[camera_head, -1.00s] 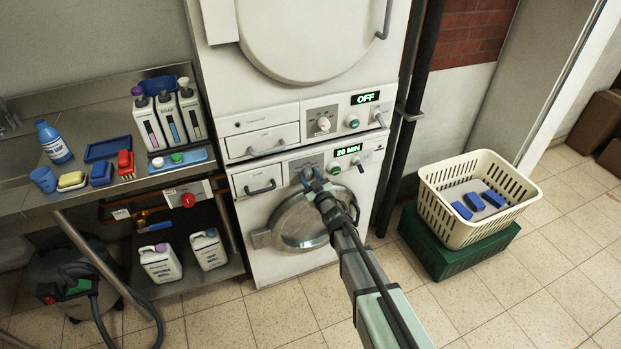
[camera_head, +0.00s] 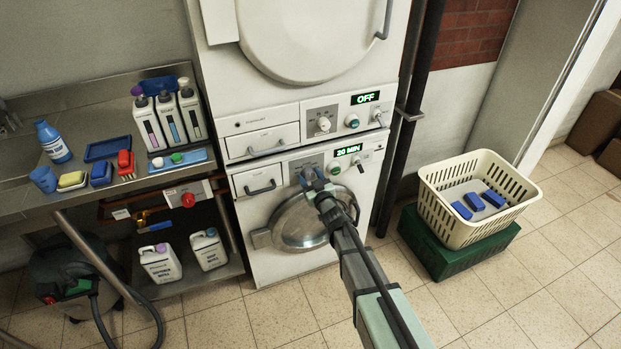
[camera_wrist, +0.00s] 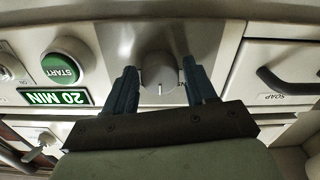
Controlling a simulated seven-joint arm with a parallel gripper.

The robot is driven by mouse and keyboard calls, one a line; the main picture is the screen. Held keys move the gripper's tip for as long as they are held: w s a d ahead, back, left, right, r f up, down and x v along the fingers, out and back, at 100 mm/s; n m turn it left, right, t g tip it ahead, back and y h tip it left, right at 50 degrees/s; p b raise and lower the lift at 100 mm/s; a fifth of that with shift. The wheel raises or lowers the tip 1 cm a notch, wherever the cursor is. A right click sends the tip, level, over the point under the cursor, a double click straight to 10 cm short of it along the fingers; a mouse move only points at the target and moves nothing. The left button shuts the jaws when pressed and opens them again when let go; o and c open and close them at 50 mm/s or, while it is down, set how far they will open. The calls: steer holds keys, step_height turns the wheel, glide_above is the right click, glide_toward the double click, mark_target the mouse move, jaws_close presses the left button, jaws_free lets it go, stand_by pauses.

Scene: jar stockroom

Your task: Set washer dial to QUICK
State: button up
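The washer (camera_head: 262,212) is the lower machine in the head view, with a round door and a control panel. Its grey round dial (camera_wrist: 159,72) shows in the wrist view with a white pointer mark towards the lower edge. My gripper (camera_wrist: 160,66) has its two blue fingers on either side of the dial, with narrow gaps seeming to show; firm contact cannot be made out. In the head view my gripper (camera_head: 312,177) hides the dial. The washer display (camera_head: 348,150) reads 20 MIN. The dial's labels, including QUICK, cannot be read.
A green START button (camera_wrist: 62,68) sits beside the dial, and the soap drawer handle (camera_wrist: 285,82) is on the other side. The dryer above has its own dial (camera_head: 323,124) and a display reading OFF (camera_head: 365,98). A cream basket (camera_head: 436,202) stands at right.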

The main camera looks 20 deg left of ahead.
steer(key=shift+o, duration=1)
steer(key=v, duration=1.3)
steer(key=shift+s+d, duration=0.25)
steer(key=shift+d, duration=0.05)
